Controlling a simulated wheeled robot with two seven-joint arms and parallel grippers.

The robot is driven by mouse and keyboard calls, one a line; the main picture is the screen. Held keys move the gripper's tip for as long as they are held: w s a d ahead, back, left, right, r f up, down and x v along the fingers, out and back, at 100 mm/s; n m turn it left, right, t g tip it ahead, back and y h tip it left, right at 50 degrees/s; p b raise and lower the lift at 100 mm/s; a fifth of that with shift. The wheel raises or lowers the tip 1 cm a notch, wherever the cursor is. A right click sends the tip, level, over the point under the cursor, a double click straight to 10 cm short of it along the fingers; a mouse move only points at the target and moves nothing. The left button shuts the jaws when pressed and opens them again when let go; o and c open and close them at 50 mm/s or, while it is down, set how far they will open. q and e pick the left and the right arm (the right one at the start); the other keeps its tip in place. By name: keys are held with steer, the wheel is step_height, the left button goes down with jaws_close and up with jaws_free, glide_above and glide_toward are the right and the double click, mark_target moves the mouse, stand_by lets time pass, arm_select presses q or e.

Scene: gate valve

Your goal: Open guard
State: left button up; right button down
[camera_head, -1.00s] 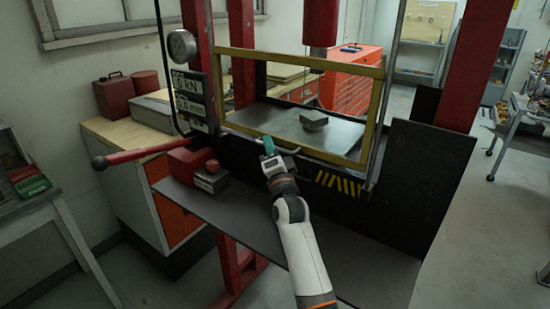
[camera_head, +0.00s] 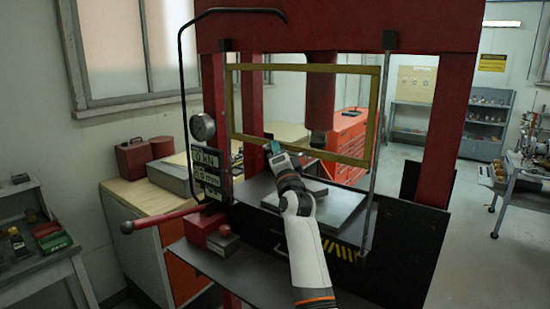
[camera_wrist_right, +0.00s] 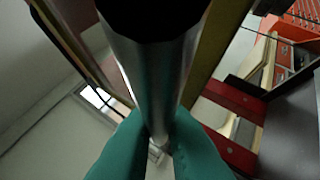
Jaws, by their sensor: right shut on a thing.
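The guard (camera_head: 374,115) is a yellow rectangular frame in front of the red press, held up on thin vertical rods. Its lower rail now stands above the press's metal plate (camera_head: 345,207), with a gap below it. My right gripper (camera_head: 270,147) is at the left part of the guard's lower rail. In the right wrist view its green fingers (camera_wrist_right: 158,150) are shut on a shiny metal bar, the guard's handle (camera_wrist_right: 155,75). The handle is mostly hidden by the gripper in the head view. My left gripper is not in view.
The red press frame (camera_head: 340,28) surrounds the guard. A red lever (camera_head: 165,217) sticks out left above a dark shelf, near a red box (camera_head: 205,226). A gauge (camera_head: 202,127) hangs on the left post. A black panel (camera_head: 405,250) stands at right.

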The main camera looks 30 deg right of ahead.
steer(key=c, duration=1.8)
jaws_free()
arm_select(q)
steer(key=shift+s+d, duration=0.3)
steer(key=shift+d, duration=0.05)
arm_select(e)
steer(key=shift+o, duration=0.2)
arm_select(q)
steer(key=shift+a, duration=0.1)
arm_select(e)
steer(key=shift+s+a+f, duration=0.15)
steer(key=shift+s+f, duration=0.1)
arm_select(q)
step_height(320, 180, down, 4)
steer(key=b, duration=0.4)
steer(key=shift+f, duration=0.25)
arm_select(e)
steer(key=v, duration=1.1)
steer(key=shift+s, duration=0.2)
